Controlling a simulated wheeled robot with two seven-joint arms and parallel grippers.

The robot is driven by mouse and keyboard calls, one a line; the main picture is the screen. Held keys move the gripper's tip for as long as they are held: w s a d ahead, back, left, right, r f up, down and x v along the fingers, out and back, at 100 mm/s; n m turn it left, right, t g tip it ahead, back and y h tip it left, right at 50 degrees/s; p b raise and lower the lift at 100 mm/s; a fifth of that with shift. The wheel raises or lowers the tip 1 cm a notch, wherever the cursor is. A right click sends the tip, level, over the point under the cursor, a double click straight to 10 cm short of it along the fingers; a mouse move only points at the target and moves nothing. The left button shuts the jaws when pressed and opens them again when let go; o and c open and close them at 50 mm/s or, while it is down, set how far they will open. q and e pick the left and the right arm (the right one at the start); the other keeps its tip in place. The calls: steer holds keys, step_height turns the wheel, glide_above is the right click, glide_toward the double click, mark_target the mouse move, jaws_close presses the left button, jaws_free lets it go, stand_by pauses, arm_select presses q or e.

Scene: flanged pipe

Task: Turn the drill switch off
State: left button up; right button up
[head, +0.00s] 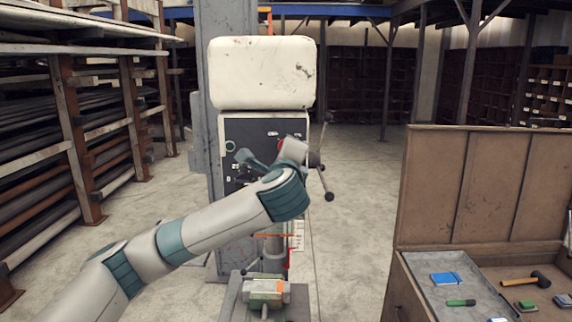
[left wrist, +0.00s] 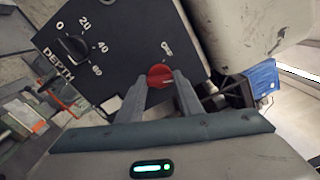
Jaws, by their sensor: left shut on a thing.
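The drill press (head: 262,72) has a worn off-white head cover and a black control panel (head: 250,128) below it. A red round drill switch (left wrist: 160,76) sits on that panel, with small white lettering just above it that I cannot fully read. My left gripper (left wrist: 161,82) is shut on the red switch, one finger on each side of it. In the head view my left arm reaches in from the left, and the hand covers most of the switch; a bit of red (head: 281,146) shows beside it. My right gripper is in neither view.
A black depth dial (left wrist: 75,47) with white numbers is on the same panel. A lever with a dark ball end (head: 329,196) sticks out at the drill's right. A vise (head: 266,290) is below. An open wooden chest (head: 470,185) with tools stands at right, pipe racks at left.

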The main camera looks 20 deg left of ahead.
arm_select(q)
steer(key=shift+f+n+b, duration=0.2)
steer(key=shift+n+b, duration=4.1)
steer(key=shift+n, duration=2.4)
steer(key=o, duration=1.1)
steer(key=shift+r, duration=0.1)
steer(key=shift+s, duration=0.15)
